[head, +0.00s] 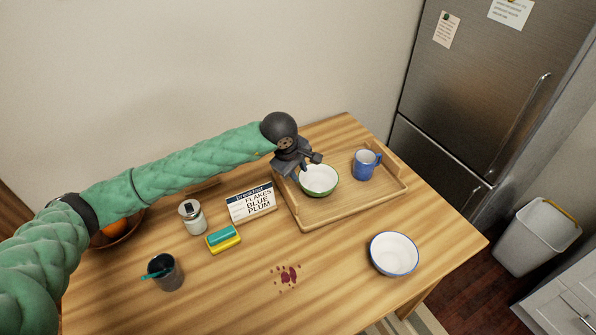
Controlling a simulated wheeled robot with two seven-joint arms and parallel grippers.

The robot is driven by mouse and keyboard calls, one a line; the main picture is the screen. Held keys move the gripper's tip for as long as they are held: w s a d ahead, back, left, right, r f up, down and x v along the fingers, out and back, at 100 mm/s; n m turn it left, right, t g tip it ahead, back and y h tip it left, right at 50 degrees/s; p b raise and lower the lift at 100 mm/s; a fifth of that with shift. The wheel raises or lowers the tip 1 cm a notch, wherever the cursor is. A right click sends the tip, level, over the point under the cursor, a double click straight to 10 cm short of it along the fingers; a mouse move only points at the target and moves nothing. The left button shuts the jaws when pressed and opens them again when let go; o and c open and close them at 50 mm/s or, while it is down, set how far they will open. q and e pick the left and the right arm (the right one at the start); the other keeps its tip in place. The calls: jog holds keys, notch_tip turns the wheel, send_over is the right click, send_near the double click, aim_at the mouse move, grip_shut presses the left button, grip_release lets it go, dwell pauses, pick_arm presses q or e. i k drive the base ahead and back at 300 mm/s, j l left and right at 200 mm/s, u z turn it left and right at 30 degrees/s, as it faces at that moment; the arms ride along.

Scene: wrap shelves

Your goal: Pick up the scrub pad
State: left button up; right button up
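The scrub pad (223,239), a block with a teal top and yellow lower part, lies on the wooden table left of centre, in front of the cereal box. My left gripper (307,168) is well to the right of it and farther back, over the tray. Its dark fingers look spread apart, at the back left rim of a green-rimmed white bowl (320,180). Whether they touch the rim is hard to tell. Nothing shows held between them. My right gripper is not in view.
A breakfast box (251,203) and a lidded jar (192,217) stand behind the pad. A dark cup (164,272) is to its left. The wooden tray (350,207) also holds a blue mug (365,164). A blue-rimmed bowl (394,254) and a dark red stain (288,275) are nearer.

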aim_at(221, 241)
jog(key=k+l, duration=1.25)
